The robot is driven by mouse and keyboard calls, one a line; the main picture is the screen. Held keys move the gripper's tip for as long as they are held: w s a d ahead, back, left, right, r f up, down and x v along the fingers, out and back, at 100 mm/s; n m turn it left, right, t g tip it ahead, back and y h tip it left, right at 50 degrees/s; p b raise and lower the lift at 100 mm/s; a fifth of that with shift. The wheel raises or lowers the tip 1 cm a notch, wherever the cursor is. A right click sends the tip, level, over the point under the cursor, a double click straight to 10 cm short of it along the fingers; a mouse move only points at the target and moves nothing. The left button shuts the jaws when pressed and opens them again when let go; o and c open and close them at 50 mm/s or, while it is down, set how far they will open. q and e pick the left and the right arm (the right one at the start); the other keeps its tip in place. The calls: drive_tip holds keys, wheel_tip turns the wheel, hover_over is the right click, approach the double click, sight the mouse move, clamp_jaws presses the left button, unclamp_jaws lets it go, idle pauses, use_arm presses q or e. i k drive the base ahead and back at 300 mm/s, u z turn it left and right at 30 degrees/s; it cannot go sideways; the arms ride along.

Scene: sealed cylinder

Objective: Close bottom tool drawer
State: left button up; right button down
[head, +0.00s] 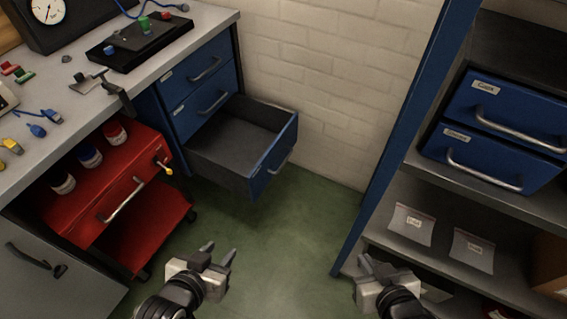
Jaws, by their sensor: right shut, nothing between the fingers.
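The bottom tool drawer (274,169) is the lowest of three blue drawers under the workbench. It is pulled far out, and its dark inside looks empty. Its handle (280,162) is on the front panel, facing right. The two drawers above it are closed. My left gripper (219,252) is open and empty, nearer to me than the drawer and apart from it. My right gripper (378,263) is shut and empty, at lower right near the shelf unit, also apart from the drawer.
A red tool cart (115,195) with several jars stands left of the drawer. The grey workbench (60,115) holds tools and a gauge. A blue-framed shelf unit (393,120) stands at right. Green floor (300,225) is clear between them, with a white brick wall behind.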

sight(248, 141)
drive_tip(key=k, duration=0.65)
drive_tip(key=u, duration=0.8)
drive_tip(key=i, duration=1)
